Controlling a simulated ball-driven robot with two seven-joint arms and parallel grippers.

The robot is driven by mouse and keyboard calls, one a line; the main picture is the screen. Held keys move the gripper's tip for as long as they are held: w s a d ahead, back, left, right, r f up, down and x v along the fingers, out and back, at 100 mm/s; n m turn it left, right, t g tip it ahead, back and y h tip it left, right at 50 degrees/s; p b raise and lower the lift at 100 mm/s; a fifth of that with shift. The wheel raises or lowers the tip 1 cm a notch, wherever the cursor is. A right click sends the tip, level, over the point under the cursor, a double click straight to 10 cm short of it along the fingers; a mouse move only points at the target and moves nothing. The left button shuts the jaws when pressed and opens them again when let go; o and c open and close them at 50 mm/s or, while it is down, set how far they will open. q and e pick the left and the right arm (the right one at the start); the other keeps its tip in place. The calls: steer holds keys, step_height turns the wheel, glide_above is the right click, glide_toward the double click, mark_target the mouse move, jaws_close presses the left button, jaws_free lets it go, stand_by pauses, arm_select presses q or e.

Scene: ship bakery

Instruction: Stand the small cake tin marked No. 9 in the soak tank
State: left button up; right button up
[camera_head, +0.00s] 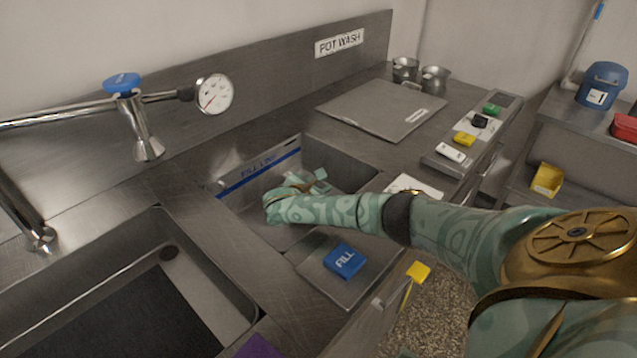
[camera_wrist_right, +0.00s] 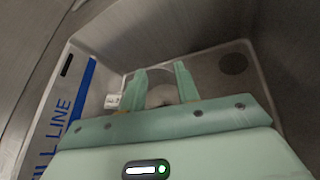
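The soak tank (camera_head: 345,165) is the steel basin with a blue fill line on its wall. It also shows in the right wrist view, where its wall (camera_wrist_right: 95,100) carries the blue line. My right gripper (camera_head: 308,183) reaches down inside the tank. In the right wrist view its two fingers (camera_wrist_right: 162,85) stand apart, pointing at the tank floor. A grey round shape (camera_wrist_right: 162,96), likely the small cake tin, is between or just beyond the fingers. A white tag (camera_wrist_right: 113,101) is beside the left finger; its mark is unreadable. My left gripper is out of view.
A blue FILL block (camera_head: 344,261) sits on the ledge in front of the tank. Another sink (camera_head: 150,300) is at lower left, under a tap (camera_head: 145,130). A flat steel lid (camera_head: 380,108) and two metal pots (camera_head: 435,78) are behind. A rack of coloured blocks (camera_head: 475,130) is at right.

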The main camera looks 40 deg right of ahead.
steer(key=r+p+v, duration=0.1)
steer(key=p+v, duration=0.5)
steer(key=v, duration=0.6)
steer(key=shift+r, duration=0.2)
